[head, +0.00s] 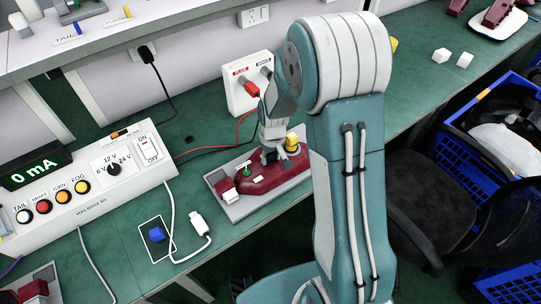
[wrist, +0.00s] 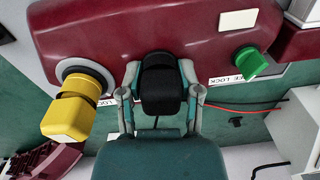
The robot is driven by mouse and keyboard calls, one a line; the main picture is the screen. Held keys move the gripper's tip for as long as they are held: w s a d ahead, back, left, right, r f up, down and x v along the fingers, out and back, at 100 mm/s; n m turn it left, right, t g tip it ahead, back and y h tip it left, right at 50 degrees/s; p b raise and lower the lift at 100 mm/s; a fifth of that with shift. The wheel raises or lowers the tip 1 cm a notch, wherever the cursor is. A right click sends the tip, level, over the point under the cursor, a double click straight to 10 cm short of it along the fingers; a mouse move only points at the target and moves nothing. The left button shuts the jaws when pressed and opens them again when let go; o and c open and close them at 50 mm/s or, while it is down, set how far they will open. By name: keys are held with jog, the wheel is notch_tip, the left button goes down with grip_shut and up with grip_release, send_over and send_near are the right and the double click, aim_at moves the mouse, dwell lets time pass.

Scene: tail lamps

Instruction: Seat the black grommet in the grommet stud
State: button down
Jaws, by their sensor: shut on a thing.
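My gripper (wrist: 160,98) is shut on the black grommet (wrist: 161,84), which sits between its two grey fingers in the wrist view. The grommet is against or just in front of the edge of the dark red lamp housing (wrist: 105,30); I cannot tell whether it touches. No grommet stud can be made out; the grommet and fingers cover that part of the housing. In the head view my gripper (head: 271,154) is low over the lamp housing (head: 262,177), and the grommet cannot be clearly told apart there.
A yellow connector (wrist: 68,118) sticks out of a grey ring left of my gripper, and a green lever (wrist: 249,62) is to the right. The lamp lies on a grey plate (head: 235,208). A control box (head: 90,190), white plug (head: 199,223) and cables are nearby.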

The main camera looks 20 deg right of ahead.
jog(key=shift+c, duration=1)
grip_release()
jog(key=shift+r, duration=0.1)
notch_tip(320, 180, up, 11)
jog(key=shift+d+r, duration=0.1)
jog(key=shift+d, duration=0.05)
jog(key=shift+s+r, duration=0.1)
jog(key=shift+r, duration=0.15)
